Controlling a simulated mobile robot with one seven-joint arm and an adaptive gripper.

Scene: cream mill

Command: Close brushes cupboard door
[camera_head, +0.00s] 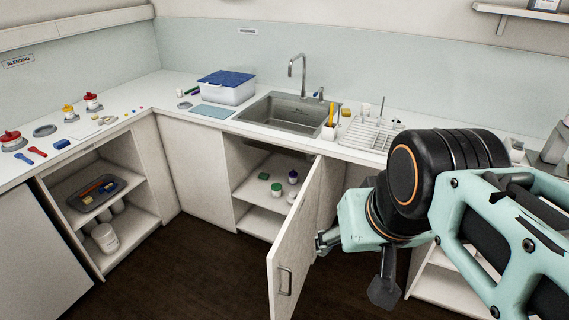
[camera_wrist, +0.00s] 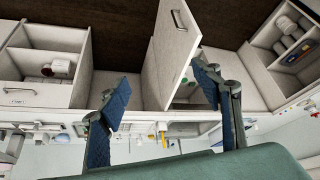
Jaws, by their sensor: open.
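The cupboard door (camera_head: 296,240) below the sink stands swung open into the room, with its bar handle (camera_head: 284,280) near the free edge. No readable label shows on it. In the wrist view the door (camera_wrist: 172,52) and its handle (camera_wrist: 179,20) appear upside down. My gripper (camera_head: 322,242) is open, beside the door's right-hand face in the head view. In the wrist view the door lies between the two fingers of my gripper (camera_wrist: 162,74); I cannot tell whether either touches it. The cupboard's shelf (camera_head: 262,205) shows through the opening.
The sink (camera_head: 290,113) and a dish rack (camera_head: 368,133) are on the counter above. An open shelf unit (camera_head: 110,190) is at the left. The dark floor (camera_head: 215,265) left of the door is clear.

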